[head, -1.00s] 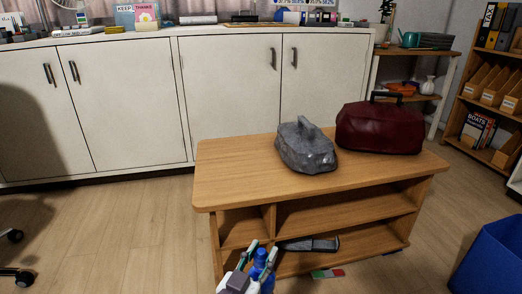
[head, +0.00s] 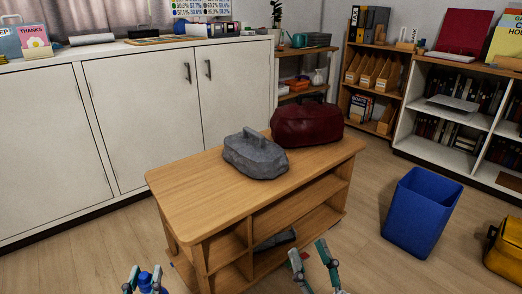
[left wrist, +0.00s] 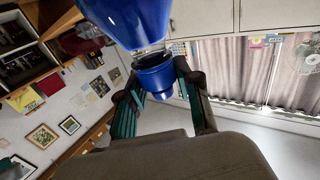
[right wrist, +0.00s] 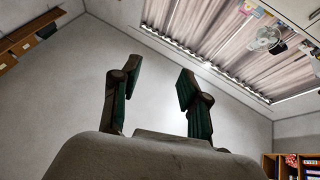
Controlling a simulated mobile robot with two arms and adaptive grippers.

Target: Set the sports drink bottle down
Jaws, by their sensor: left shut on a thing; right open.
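The blue sports drink bottle (head: 147,281) is at the bottom left of the head view, in front of the wooden table's left end. My left gripper (head: 143,278) is shut on it. In the left wrist view the bottle (left wrist: 155,70) stands between the two fingers (left wrist: 165,85), which close around its narrower part; its upper part is cut off by the frame. My right gripper (head: 313,262) is open and empty in front of the table's lower shelf. In the right wrist view its fingers (right wrist: 158,92) are apart with nothing between them.
The wooden table (head: 195,185) holds a grey stone-like case (head: 255,156) and a dark red bag (head: 308,125). Its left and front top is clear. A blue bin (head: 420,212) and a yellow bag (head: 505,253) stand on the floor at right.

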